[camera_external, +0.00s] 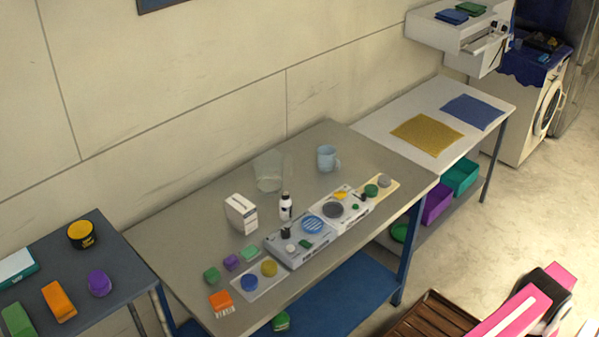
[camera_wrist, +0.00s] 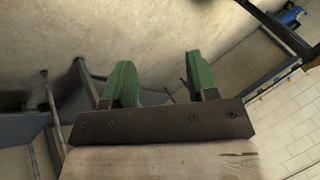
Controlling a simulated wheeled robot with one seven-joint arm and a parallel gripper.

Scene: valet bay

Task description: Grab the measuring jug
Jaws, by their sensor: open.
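A clear, see-through jug-like vessel (camera_external: 269,171), which looks like the measuring jug, stands upright at the back of the grey middle table (camera_external: 190,235). A pale blue mug-like cup (camera_external: 327,158) with a handle stands to its right, apart from it. My gripper (camera_wrist: 158,76) shows in the wrist view with two green fingers spread apart and nothing between them. The jug is not visible in the wrist view. In the external view my pink arm is at the lower right, well away from the jug; its fingers cannot be made out there.
A white box (camera_external: 241,214) and a small bottle (camera_external: 286,206) stand in front of the clear vessel. Trays with discs and small blocks line the table's front. A white table (camera_external: 375,122) with yellow and blue cloths adjoins at right. A brown slatted crate (camera_external: 432,318) is near my arm.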

